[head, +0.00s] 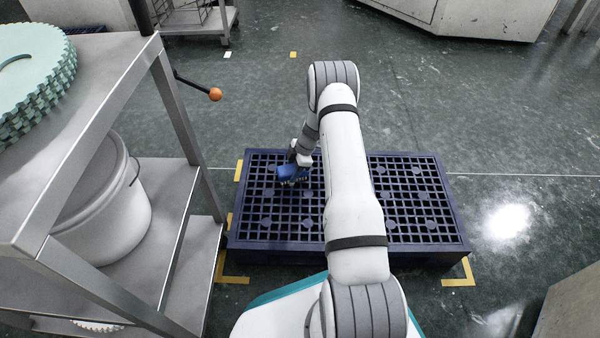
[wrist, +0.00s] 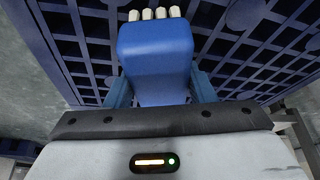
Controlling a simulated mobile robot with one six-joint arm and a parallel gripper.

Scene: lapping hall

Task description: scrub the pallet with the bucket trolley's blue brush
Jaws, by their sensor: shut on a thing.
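The pallet (head: 410,206) is dark blue with an open grid top and lies on the floor within yellow corner marks. The blue brush (head: 291,172) is over the left part of the pallet, bristles toward the grid. In the wrist view the brush's blue body (wrist: 158,60) fills the middle, with pale bristle tufts at its top edge. My gripper (head: 301,158) is shut on the brush; its fingers show on both sides of the body in the wrist view (wrist: 160,92). I cannot tell whether the bristles touch the pallet (wrist: 75,50). My arm hides the pallet's middle.
A metal shelf trolley (head: 180,195) stands at the left, close to the pallet, carrying a white lidded bucket (head: 120,215) and green toothed discs (head: 35,75). An orange-knobbed lever (head: 215,94) juts out from it. Floor beyond and right of the pallet is open.

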